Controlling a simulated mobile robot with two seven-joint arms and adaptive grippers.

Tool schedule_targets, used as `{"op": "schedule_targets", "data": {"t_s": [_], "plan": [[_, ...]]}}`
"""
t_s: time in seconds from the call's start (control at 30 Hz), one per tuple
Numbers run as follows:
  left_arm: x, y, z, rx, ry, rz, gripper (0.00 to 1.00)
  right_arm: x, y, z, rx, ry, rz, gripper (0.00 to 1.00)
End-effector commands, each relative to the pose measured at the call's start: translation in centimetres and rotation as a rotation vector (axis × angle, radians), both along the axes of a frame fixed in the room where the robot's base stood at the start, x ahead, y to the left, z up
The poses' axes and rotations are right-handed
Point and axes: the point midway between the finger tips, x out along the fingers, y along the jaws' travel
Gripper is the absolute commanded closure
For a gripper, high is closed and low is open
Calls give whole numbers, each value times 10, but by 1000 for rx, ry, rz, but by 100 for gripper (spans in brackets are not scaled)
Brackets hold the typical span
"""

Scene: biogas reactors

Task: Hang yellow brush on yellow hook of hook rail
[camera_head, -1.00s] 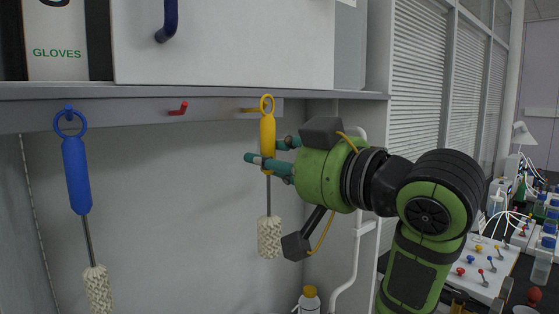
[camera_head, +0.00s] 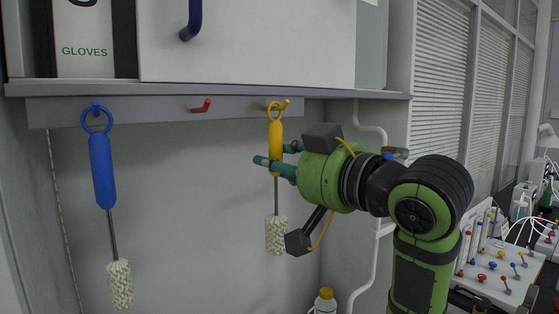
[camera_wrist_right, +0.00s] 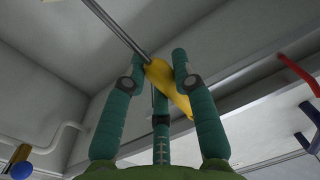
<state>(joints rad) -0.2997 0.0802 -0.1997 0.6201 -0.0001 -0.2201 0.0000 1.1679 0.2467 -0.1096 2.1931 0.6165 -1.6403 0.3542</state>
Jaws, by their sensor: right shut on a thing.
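The yellow brush (camera_head: 276,138) hangs upright in my right gripper (camera_head: 275,165), with its white bristle head pointing down. The gripper is shut on the lower part of the yellow handle, which also shows between the teal fingers in the right wrist view (camera_wrist_right: 170,88). The brush's ring overlaps the yellow hook (camera_head: 284,103) near the right end of the grey hook rail (camera_head: 150,112). The hook's tip shows at the ring's right side; I cannot tell whether the ring is around the hook or only in front of it. My left gripper is not in view.
A blue brush (camera_head: 103,172) hangs on the blue hook at the left. The red hook (camera_head: 202,106) is empty. A shelf (camera_head: 215,92) runs just above the rail. A bottle with a yellow cap (camera_head: 325,300) stands below right.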

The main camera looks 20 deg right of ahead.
Motion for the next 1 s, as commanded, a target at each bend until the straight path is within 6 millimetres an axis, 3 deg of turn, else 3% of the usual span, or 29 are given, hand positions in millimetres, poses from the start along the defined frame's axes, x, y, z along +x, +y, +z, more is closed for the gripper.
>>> {"op": "schedule_targets", "data": {"t_s": [0.33,0.37,0.4,0.77,1.0], "plan": [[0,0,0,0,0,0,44,0,0,0,0,0,0,98],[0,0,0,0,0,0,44,0,0,0,0,0,0,61],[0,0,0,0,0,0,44,0,0,0,0,0,0,45],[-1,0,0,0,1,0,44,-1,-1,0,0,-1,0,45],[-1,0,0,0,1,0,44,-30,-15,1,-1,-6,-2,45]]}}
